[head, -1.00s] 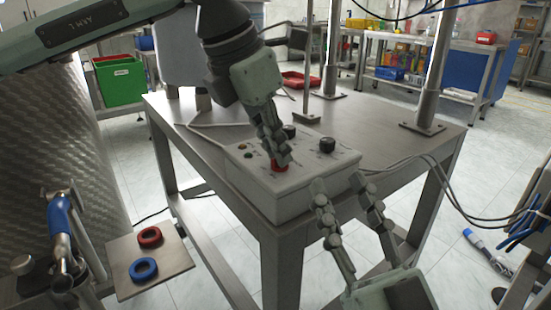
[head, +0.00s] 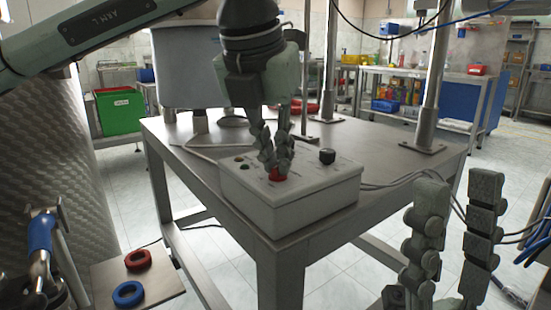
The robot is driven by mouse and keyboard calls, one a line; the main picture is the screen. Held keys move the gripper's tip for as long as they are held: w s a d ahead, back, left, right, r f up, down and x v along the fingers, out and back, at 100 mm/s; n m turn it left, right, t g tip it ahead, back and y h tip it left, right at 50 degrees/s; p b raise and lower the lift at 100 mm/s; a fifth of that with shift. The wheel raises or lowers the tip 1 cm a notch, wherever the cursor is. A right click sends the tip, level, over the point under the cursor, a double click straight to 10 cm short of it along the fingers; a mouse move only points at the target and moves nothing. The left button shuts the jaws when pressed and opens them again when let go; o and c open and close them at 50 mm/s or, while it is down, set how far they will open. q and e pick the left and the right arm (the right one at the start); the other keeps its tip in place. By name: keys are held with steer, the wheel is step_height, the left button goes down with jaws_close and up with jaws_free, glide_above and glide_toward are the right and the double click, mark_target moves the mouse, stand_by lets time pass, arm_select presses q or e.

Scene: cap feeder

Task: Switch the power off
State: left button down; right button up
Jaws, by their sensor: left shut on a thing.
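The white control box (head: 305,205) sits on the front corner of the metal table. Its sloped top carries a red knob (head: 278,176), a black knob (head: 327,156) and small indicators, one of them green (head: 244,167). My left gripper (head: 276,170) points down from above, its fingers shut on the red knob and hiding much of it. My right gripper (head: 458,185) is at the lower right, in front of the table and clear of the box. Its fingers point up, are spread apart and hold nothing.
The metal table (head: 400,165) has bare room right of the box, with upright posts (head: 432,90) behind. Cables run off its right side. At the lower left, a small plate (head: 160,277) bears a red ring (head: 138,259) and a blue ring (head: 128,293). A green bin (head: 120,112) stands behind.

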stand_by(0.3)
arm_select(q)
steer(key=c, duration=1.6)
jaws_free()
steer(key=shift+c, duration=0.2)
steer(key=v, duration=1.2)
steer(key=shift+s, duration=0.1)
